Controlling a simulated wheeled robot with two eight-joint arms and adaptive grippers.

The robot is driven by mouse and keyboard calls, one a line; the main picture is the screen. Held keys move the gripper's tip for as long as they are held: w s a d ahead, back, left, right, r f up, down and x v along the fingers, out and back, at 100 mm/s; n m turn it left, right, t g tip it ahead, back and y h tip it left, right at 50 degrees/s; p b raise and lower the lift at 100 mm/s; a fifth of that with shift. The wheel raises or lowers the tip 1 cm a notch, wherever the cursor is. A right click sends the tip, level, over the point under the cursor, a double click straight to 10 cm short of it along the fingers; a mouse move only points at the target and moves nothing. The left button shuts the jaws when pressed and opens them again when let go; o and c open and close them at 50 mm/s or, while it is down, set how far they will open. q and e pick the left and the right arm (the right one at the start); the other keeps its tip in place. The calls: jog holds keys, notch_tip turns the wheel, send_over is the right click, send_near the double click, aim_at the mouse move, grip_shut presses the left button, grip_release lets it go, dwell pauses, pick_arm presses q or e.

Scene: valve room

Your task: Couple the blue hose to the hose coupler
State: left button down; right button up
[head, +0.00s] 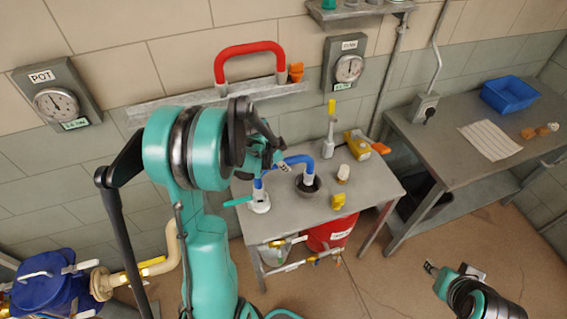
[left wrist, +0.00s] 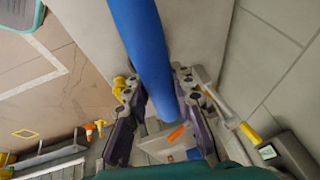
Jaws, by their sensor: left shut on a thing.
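The blue hose (head: 298,160) arches over the grey table. Its right end points down with a pale collar (head: 308,180) at a dark grey round cup (head: 307,188), probably the hose coupler; I cannot tell whether it is seated. Its left part comes down to a white round fitting (head: 260,204) with a teal lever. My left gripper (head: 278,160) is shut on the hose near the top of the arch. In the left wrist view the hose (left wrist: 143,50) runs between the two fingers (left wrist: 163,112). My right gripper (head: 452,272) is low at the right, away from the table; its finger opening is unclear.
On the table (head: 365,192) stand a white bottle with a yellow top (head: 330,125), a yellow box (head: 357,145) and small yellow parts (head: 338,201). A red bucket (head: 330,232) is below. A side bench (head: 450,150) holds a blue bin (head: 510,93). Wall gauges hang behind.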

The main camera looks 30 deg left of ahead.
pick_arm(q)
jog(key=shift+f, duration=0.1)
dwell(0.3)
jog(key=shift+f+b, duration=0.85)
jog(key=shift+b, duration=0.1)
jog(key=shift+f+b, duration=1)
jog(key=shift+b, duration=0.1)
dwell(1.2)
dwell(0.3)
jog(key=c, duration=0.8)
grip_release()
jog(key=shift+r, duration=0.1)
jog(key=shift+r+p, duration=2.45)
jog(key=shift+r, duration=1)
